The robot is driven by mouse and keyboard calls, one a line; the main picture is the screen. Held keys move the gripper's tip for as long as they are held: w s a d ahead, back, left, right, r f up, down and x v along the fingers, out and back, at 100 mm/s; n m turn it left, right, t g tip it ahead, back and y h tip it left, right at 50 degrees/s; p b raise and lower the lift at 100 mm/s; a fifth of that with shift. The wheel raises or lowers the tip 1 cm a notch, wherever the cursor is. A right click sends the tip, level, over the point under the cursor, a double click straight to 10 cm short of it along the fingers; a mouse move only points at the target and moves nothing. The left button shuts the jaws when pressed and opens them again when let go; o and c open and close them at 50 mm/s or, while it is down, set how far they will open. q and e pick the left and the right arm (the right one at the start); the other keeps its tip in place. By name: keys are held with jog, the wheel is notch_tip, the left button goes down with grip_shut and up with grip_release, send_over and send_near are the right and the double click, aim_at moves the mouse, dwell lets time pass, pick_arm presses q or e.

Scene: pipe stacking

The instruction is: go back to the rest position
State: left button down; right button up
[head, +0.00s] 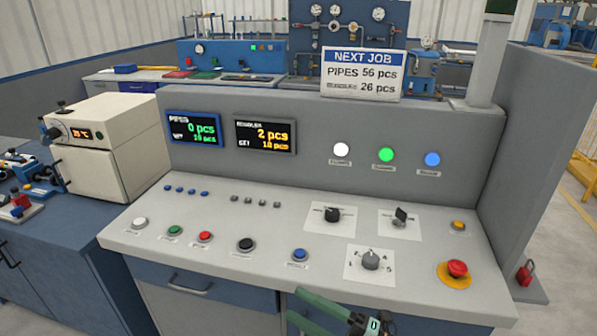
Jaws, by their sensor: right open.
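My right gripper (298,305) shows at the bottom edge of the head view, in front of the console's lower front. Its green fingers are apart and nothing shows between them; part of it is cut off by the frame. My left gripper is not in view. The grey control console (330,268) fills the middle, with buttons, knobs and a red emergency stop button (457,268) on its sloping top.
Two displays (193,129) read 0 pcs and 2 pcs. White, green and blue round lamps (386,155) are on the panel. A white oven-like box (105,150) stands on a blue bench at left. A NEXT JOB sign (362,74) tops the console. A red padlock (524,275) is at right.

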jog(key=s+d+f+m+t+h, duration=0.25)
jog(key=d+f+m+h, duration=0.45)
jog(key=f+m, duration=0.35)
jog(key=s+d+f+m+t+h, duration=0.1)
jog(key=s+d+f+m+h, duration=0.3)
jog(key=d+f+m+h, duration=0.45)
jog(key=s+f+m+g, duration=0.3)
jog(key=s+f+m, duration=0.2)
jog(key=s, duration=0.3)
jog(key=shift+s+f+m, duration=0.3)
jog(key=shift+s+f, duration=0.05)
jog(key=shift+f, duration=0.5)
